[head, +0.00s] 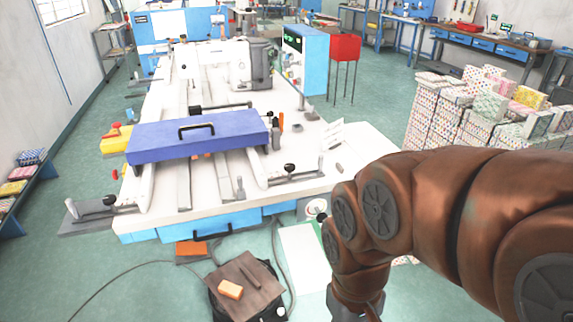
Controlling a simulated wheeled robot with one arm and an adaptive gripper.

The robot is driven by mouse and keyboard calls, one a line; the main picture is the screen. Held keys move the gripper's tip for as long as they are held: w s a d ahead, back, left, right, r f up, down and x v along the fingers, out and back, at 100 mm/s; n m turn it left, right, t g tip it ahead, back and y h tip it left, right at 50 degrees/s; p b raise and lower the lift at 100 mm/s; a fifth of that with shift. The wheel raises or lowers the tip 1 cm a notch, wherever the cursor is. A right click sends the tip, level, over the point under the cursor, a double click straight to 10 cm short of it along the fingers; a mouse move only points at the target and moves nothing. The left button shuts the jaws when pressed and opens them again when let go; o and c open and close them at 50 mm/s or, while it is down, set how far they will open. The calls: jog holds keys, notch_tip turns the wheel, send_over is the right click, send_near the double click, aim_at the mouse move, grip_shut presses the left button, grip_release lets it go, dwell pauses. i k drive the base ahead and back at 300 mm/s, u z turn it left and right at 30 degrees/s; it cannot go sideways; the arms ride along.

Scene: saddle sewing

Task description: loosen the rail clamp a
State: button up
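Two clamp-like lever fittings show at the front of the white machine table (222,208). The left lever fitting (100,211) has a dark knob and lies at the front left corner. The right lever fitting (298,177) has a dark ball knob and lies near the front right. Another small upright grey fitting (239,189) stands between them. I cannot tell which of these is rail clamp a, or how tight any is. My brown arm comes in from the right and bends down at the bottom, apart from the left fitting. My gripper is out of view below the frame.
A blue cover with a black handle (160,141) spans the rails. A dark stool (245,285) with an orange block stands in front, with cables on the floor. Patterned boxes (470,110) are stacked at the right. The green floor at the lower left is mostly clear.

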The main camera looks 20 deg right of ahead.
aim_at(289, 167)
jog(key=k, duration=0.6)
jog(key=z, duration=0.4)
jog(key=i, duration=1.5)
jog(key=u, duration=0.4)
